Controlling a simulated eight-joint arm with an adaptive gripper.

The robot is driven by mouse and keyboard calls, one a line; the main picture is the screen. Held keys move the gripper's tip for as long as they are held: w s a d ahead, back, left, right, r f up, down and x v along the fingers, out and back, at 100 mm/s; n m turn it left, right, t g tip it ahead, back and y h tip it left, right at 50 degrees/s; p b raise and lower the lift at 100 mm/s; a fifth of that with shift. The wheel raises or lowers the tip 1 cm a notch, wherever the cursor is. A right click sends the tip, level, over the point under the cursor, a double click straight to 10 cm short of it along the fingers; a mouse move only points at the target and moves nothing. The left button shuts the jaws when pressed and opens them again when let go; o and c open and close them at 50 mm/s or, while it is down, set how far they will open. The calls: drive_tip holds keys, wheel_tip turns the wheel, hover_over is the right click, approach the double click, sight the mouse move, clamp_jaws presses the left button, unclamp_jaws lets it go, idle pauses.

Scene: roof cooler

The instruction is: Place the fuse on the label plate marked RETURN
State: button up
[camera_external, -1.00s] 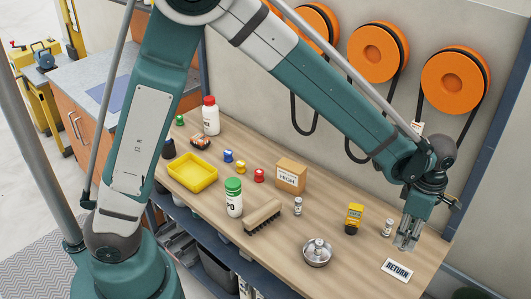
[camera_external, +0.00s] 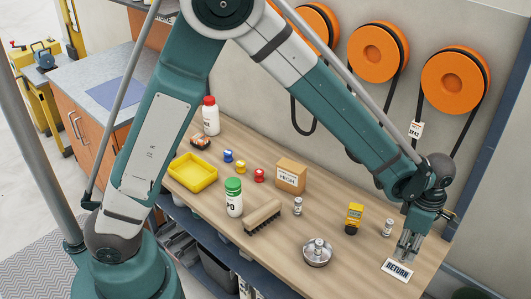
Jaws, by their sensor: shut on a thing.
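The RETURN label plate (camera_external: 397,271), white with black lettering, lies flat near the right front of the bench. My gripper (camera_external: 403,257) points down just above and behind the plate's far edge. It is shut on a small pale thing, taken to be the fuse, mostly hidden between the fingers. I cannot tell whether the held thing touches the plate. Similar small silver-and-white cylinders stand nearby: one (camera_external: 387,228) behind my gripper and one (camera_external: 298,206) near the carton.
A round metal dish (camera_external: 317,253) with a small piece in it stands left of the plate. A yellow-and-black block (camera_external: 354,218), a brush (camera_external: 262,217), a HIGH carton (camera_external: 291,175), a green-capped bottle (camera_external: 233,198) and a yellow tray (camera_external: 193,172) are farther left. Bare wood lies between dish and plate.

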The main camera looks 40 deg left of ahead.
drive_tip(key=shift+f, duration=0.55)
drive_tip(key=shift+f, duration=1.9)
drive_tip(key=shift+f, duration=0.15)
drive_tip(key=o, duration=0.9)
drive_tip(key=shift+r, duration=0.25)
drive_tip(key=shift+r, duration=5.95)
